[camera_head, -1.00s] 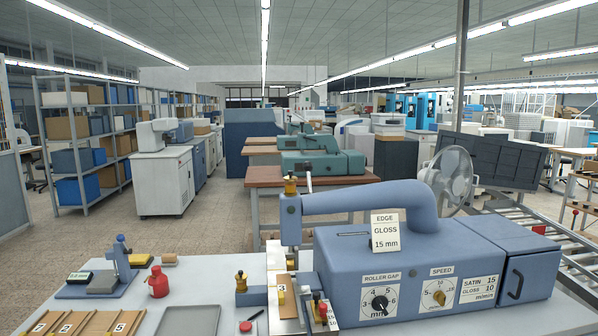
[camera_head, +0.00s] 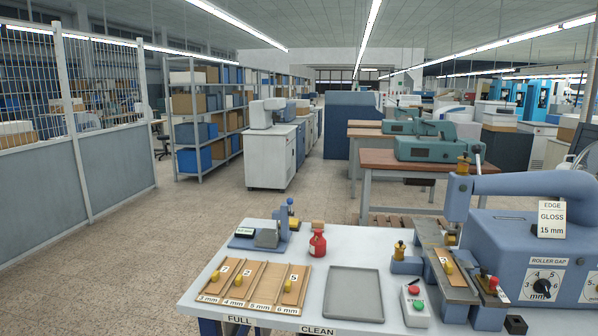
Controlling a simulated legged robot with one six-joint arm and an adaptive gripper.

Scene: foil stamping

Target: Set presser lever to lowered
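The blue foil stamping machine (camera_head: 500,235) stands at the right end of the white table, cut off by the picture's right edge. A brass-coloured knob (camera_head: 463,164) tops its front column. A small lever with a dark tip (camera_head: 478,154), likely the presser lever, stands roughly upright beside that knob, at the back of the head. I cannot tell its exact setting. Below the head, a wooden strip with a yellow knob (camera_head: 447,265) lies on the machine's metal bed. My gripper is not in view.
On the white table (camera_head: 330,245) are a wooden slotted rack (camera_head: 262,290), a grey empty tray (camera_head: 354,300), a red bottle (camera_head: 317,245), a button box (camera_head: 416,309) and a small blue stand (camera_head: 270,236). Open floor (camera_head: 130,270) lies left of the table.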

